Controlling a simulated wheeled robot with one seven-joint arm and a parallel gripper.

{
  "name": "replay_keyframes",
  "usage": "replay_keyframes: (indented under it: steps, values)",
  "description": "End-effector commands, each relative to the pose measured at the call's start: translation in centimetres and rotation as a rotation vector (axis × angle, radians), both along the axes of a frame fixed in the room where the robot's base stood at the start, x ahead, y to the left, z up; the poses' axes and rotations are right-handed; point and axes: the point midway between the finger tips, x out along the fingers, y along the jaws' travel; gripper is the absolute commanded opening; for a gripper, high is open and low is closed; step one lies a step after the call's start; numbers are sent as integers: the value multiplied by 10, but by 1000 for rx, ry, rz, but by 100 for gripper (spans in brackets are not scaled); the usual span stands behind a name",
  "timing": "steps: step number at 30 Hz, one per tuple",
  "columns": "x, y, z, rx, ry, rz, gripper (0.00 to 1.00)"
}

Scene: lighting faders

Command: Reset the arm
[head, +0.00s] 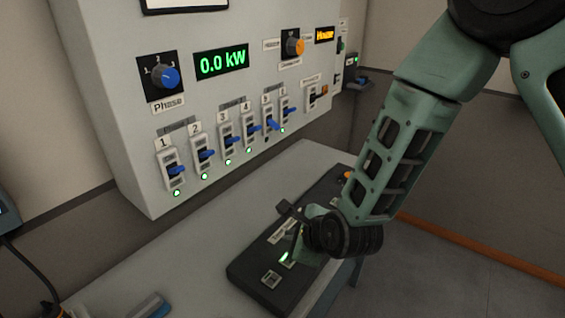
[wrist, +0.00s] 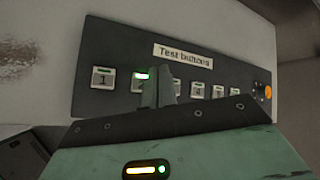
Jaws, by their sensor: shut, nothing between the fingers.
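My gripper (head: 290,232) is over the black test-button panel on the table, and its fingers are together with nothing between them. In the wrist view my gripper (wrist: 156,88) stands in front of the second button and hides most of it. A green light (wrist: 143,76) is lit there. I cannot tell whether the fingertips touch the button. The black panel (wrist: 115,40) carries a "Test buttons" label (wrist: 183,54), button 1 (wrist: 103,77) to the left of the fingers and several buttons to the right.
An orange knob (wrist: 268,92) sits at the panel's right end.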

Motion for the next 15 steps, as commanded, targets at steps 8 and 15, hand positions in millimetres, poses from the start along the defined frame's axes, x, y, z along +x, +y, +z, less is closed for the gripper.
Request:
replay_keyframes:
  steps: [8, 15]
  values:
    - [-36, 3, 36, -258, -52, 393, 0]
    - [-110, -21, 85, -642, -157, 1100, 0]
